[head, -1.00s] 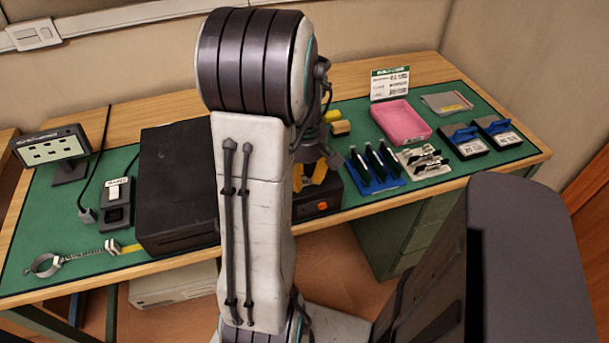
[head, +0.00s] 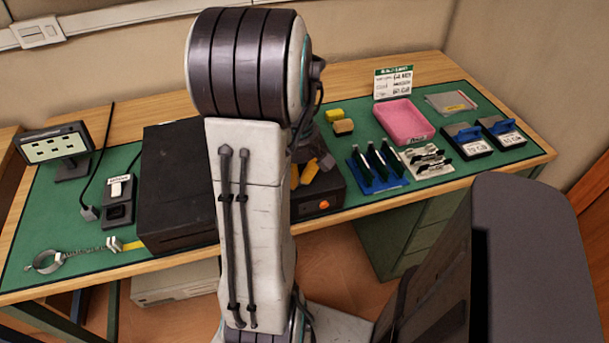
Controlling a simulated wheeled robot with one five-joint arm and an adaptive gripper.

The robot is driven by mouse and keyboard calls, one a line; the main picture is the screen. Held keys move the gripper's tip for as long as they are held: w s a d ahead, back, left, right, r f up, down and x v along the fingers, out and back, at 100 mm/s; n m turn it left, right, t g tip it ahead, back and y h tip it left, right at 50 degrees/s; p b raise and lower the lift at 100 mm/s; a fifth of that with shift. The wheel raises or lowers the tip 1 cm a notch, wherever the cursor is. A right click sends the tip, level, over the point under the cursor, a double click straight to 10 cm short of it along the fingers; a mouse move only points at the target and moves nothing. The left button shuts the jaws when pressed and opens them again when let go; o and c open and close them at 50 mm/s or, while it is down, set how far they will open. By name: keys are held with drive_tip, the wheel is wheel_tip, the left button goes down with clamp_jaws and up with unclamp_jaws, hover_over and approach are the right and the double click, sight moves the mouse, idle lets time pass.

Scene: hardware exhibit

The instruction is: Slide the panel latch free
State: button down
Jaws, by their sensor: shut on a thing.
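The black computer case (head: 180,184) lies flat on the green mat, with an orange button on its front face. My arm stands in front of its middle and hides much of its top. My gripper (head: 304,174), with orange fingers, shows just right of my arm, low over the right part of the case. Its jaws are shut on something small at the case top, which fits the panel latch. The latch itself is hidden by the fingers and arm, so its position cannot be seen.
To the right are a blue rack (head: 378,172) with dark cards, a silver tray (head: 425,160), a pink bin (head: 404,121) and two labelled drives. To the left are a small display (head: 55,147), a black dock (head: 118,203) and a wrist strap (head: 48,262). Yellow blocks lie behind the case.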

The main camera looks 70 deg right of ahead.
drive_tip(key=c, duration=1.5)
unclamp_jaws()
drive_tip(key=shift+w+a+f, duration=0.1)
drive_tip(key=shift+w+a, duration=0.1)
drive_tip(key=shift+o, duration=1.1)
drive_tip(key=shift+d, duration=0.1)
wheel_tip(320, 180, up, 12)
